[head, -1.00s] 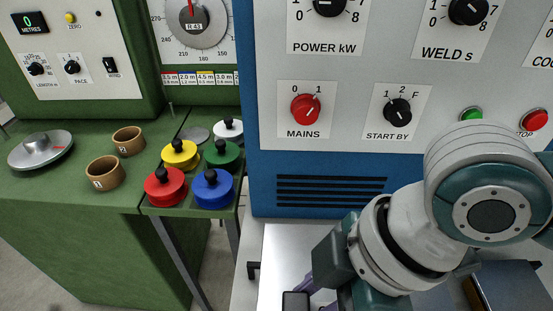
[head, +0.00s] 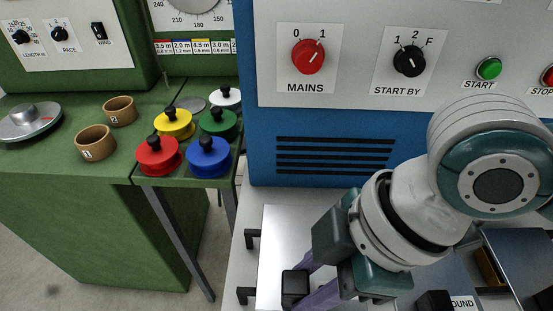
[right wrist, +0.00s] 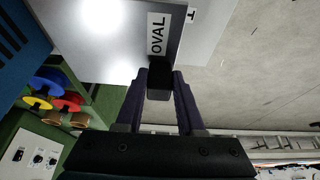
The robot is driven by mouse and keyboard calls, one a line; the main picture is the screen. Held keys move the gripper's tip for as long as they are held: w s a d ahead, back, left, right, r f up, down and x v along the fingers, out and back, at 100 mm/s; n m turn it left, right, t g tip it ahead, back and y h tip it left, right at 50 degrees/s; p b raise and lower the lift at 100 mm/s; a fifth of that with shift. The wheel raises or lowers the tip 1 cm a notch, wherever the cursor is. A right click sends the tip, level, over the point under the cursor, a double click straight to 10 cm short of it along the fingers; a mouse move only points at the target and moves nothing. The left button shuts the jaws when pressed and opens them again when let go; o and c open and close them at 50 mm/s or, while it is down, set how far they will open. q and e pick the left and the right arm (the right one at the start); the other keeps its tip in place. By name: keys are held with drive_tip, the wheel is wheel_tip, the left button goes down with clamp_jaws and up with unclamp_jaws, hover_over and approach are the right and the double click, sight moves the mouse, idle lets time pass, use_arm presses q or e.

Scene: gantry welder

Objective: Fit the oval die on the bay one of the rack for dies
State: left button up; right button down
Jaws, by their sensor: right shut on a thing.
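My right gripper (head: 303,284) is shut on a black handle (head: 294,285) in the lower middle of the head view. In the right wrist view, my right gripper (right wrist: 160,82) has its purple fingers on both sides of that handle. The oval die (right wrist: 157,34) carries an OVAL label just beyond the fingertips, on a grey metal face beside a bright, glaring panel. How the die rests underneath is hidden. A second die (head: 460,302), whose label reads "OUND", is partly visible at the lower right of the head view. Bay one cannot be made out. My left gripper is not in view.
The blue welder cabinet (head: 330,178) stands behind my right arm. A pale table edge with dark brackets (head: 246,296) lies left of the handle. A slate-blue holder (head: 520,255) stands at the right.

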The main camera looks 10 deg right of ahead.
idle(0.4)
drive_tip(key=shift+f, duration=0.35)
drive_tip(key=shift+f+b, duration=0.9)
drive_tip(key=shift+f, duration=0.05)
drive_tip(key=shift+f+b, duration=1.3)
drive_tip(key=shift+f, duration=0.55)
drive_tip(key=shift+c, duration=2.2)
unclamp_jaws()
drive_tip(key=shift+f, duration=0.1)
